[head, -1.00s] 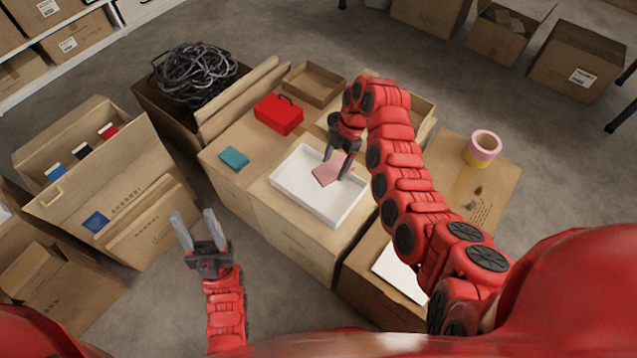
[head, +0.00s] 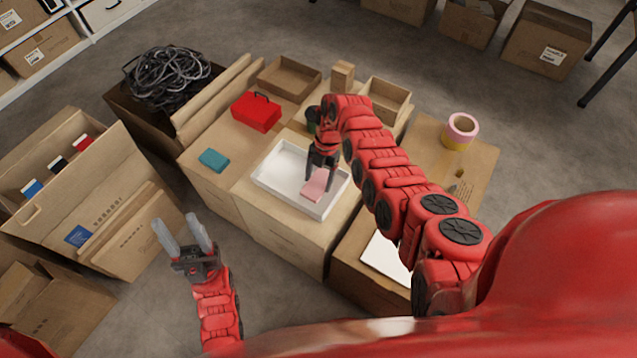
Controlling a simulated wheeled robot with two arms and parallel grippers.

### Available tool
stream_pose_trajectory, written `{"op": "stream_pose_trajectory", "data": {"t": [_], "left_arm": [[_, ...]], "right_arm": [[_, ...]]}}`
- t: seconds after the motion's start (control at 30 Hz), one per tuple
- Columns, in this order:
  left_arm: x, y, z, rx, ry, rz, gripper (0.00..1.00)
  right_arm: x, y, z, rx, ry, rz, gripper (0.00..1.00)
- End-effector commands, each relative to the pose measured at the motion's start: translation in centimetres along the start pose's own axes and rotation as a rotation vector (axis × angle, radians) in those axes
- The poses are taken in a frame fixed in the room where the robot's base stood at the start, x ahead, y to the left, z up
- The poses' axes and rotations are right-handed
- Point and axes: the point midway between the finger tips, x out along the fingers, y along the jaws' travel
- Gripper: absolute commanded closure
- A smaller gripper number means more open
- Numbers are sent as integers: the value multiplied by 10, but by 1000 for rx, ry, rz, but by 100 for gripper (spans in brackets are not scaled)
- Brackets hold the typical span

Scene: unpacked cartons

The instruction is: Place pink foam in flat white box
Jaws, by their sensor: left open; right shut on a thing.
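The flat white box (head: 272,185) is an open shallow tray on top of a carton in the middle of the head view. The pink foam (head: 315,187) is a small flat piece within the outline of the tray, near its right side. My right gripper (head: 320,172) reaches down over the tray and is shut on the foam. I cannot tell whether the foam touches the tray floor. My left gripper (head: 182,236) is open and empty, over the floor to the left of the carton.
A red case (head: 256,112) and a teal block (head: 214,160) lie left of the tray. Shallow cardboard trays (head: 290,76) stand behind. A pink and yellow tape roll (head: 460,131) is at right. A carton with cables (head: 170,77) stands at back left.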

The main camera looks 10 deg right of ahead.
Motion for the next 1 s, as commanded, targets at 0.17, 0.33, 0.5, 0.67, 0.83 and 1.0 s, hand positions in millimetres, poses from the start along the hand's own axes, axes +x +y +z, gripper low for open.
{"op": "stream_pose_trajectory", "data": {"t": [0.17, 0.33, 0.5, 0.67, 0.83, 1.0], "left_arm": [[-14, 1, 2, 0, 0, 0, 50], [-13, 1, 2, 0, 0, 0, 50], [-15, 1, 2, 0, 0, 0, 50], [-15, 1, 3, 0, 0, 0, 50], [-15, 1, 3, 0, 0, 0, 50], [-13, 1, 2, 0, 0, 0, 50]], "right_arm": [[24, 0, 7, -1, 1, -3, 78], [23, 0, 8, 0, -1, 0, 78], [25, 0, 8, 1, 0, 0, 78], [26, 0, 8, 0, 0, 0, 10], [26, 0, 8, 0, 0, -1, 0], [23, 0, 7, 0, 0, -1, 0]]}}
